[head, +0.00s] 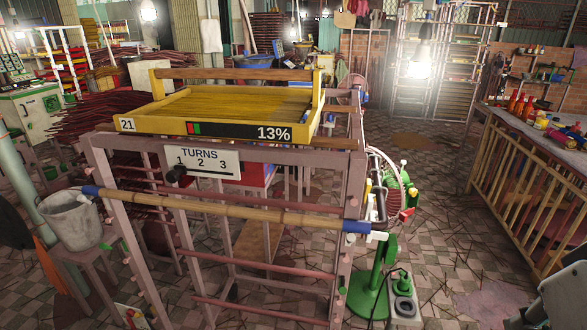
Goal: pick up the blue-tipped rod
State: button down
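The blue-tipped rod is a long tan bamboo rod (230,212) with a blue band at each end. It lies across the front of a mauve rack (120,190), sloping slightly down to the right. Its left blue end is near a grey bucket, and its right blue end is at the rack's right post. White peg-like pieces show by both ends; whether they support the rod I cannot tell. My gripper is not in view. A pale piece cut off at the bottom right corner may be part of my arm, but I cannot tell.
A yellow tray (168,120) marked 21 and 13% sits on the rack, above a TURNS sign (203,161). The grey bucket (70,222) stands on a stool at left. A green stand (370,290) is at the rack's right foot. Tiled floor is open between rack and right-hand counter (520,130).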

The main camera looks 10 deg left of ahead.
aim_at(344, 225)
jog(key=i+l, duration=0.25)
jog(key=i+l+u, duration=0.1)
jog(key=i+l, duration=0.15)
jog(key=l, duration=0.2)
jog(key=i+l, duration=0.2)
jog(key=l, duration=0.15)
jog(key=i+l, duration=0.25)
jog(key=l, duration=0.15)
jog(key=i+l+u, duration=0.1)
jog(key=i+l, duration=0.15)
jog(key=l+u, duration=0.1)
jog(key=u, duration=0.3)
jog(key=l+u, duration=0.1)
jog(key=u, duration=0.3)
jog(key=k+l+u, duration=0.1)
jog(key=u, duration=0.35)
jog(key=l+u, duration=0.1)
jog(key=u, duration=0.3)
jog(key=i+z, duration=0.15)
jog(key=z, duration=0.35)
